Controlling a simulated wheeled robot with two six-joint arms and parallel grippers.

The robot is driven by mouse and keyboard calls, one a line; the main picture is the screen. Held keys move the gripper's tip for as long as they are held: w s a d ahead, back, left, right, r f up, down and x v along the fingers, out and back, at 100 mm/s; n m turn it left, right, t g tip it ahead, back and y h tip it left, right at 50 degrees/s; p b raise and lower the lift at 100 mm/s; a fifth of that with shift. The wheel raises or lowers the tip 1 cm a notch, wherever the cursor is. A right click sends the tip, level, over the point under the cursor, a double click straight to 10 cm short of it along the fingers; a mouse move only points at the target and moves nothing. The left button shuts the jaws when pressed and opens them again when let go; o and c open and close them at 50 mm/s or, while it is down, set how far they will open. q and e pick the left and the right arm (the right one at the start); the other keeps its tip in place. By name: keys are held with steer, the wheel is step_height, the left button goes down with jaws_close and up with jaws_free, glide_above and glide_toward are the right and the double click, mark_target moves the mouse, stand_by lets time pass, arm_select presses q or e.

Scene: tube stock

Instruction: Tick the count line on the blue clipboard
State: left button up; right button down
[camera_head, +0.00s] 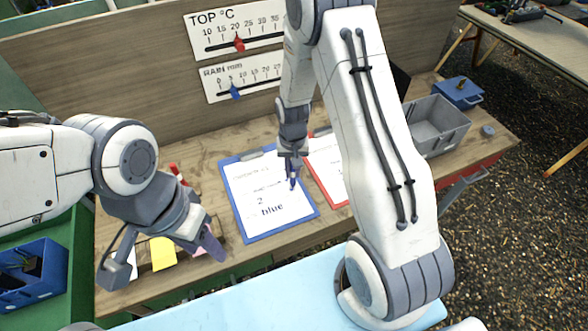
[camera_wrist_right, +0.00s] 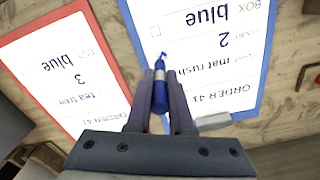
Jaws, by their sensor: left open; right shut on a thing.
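The blue clipboard (camera_head: 243,218) lies on the bench in the head view, its white sheet marked "2" and "blue". It also shows in the right wrist view (camera_wrist_right: 263,62), upside down, with an empty-looking tick box near the "2" and "BOX" lines. My right gripper (camera_head: 291,172) is over the clipboard's right part. In the wrist view my right gripper (camera_wrist_right: 163,92) is shut on a blue pen (camera_wrist_right: 159,88), its tip pointing at the sheet near the small box. Whether the tip touches paper I cannot tell. My left gripper (camera_head: 212,248) is open over the bench's front left, apart from the clipboard.
A red clipboard (camera_wrist_right: 127,78) marked "3" and "blue" lies beside the blue one. A grey bin (camera_head: 437,126) and a blue box (camera_head: 458,93) stand at the bench's right. A yellow item (camera_head: 163,253) lies near my left gripper. A board with scales stands behind.

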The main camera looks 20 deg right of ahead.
steer(key=shift+r, duration=0.15)
steer(key=shift+r+p, duration=1.25)
steer(key=shift+r, duration=0.15)
